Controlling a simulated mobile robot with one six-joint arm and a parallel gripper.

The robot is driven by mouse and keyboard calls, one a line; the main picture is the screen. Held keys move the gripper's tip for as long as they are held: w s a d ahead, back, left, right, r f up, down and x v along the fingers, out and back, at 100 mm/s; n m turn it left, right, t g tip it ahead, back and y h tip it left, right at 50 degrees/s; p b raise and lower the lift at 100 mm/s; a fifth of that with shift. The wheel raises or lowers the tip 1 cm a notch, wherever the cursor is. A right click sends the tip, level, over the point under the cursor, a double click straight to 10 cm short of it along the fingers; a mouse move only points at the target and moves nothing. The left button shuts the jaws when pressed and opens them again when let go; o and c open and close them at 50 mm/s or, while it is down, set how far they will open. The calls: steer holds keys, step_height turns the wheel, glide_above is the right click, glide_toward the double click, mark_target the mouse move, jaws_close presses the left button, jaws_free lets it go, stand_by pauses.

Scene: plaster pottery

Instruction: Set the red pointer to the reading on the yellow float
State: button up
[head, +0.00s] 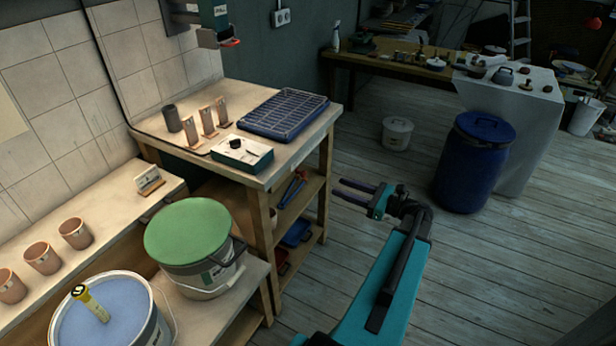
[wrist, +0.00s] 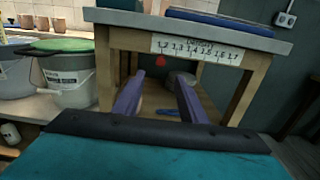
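The red pointer (wrist: 160,61) hangs just below a white printed scale (wrist: 197,50) on the table's edge. It sits at the scale's left end, near the 1.2 mark. The yellow float (head: 91,304) stands tilted in a bucket of pale blue liquid (head: 120,318) at the lower left of the head view; its reading is too small to make out. My gripper (head: 345,190) is open and empty, in the air right of the table. In the wrist view its two purple fingers (wrist: 159,85) are apart and point towards the table, below the pointer and scale.
The floor around my gripper is clear.

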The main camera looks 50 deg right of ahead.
mark_target(305, 175)
steer(key=shift+d, duration=0.1)
steer(key=shift+p+x, duration=0.8)
steer(key=shift+x, duration=6)
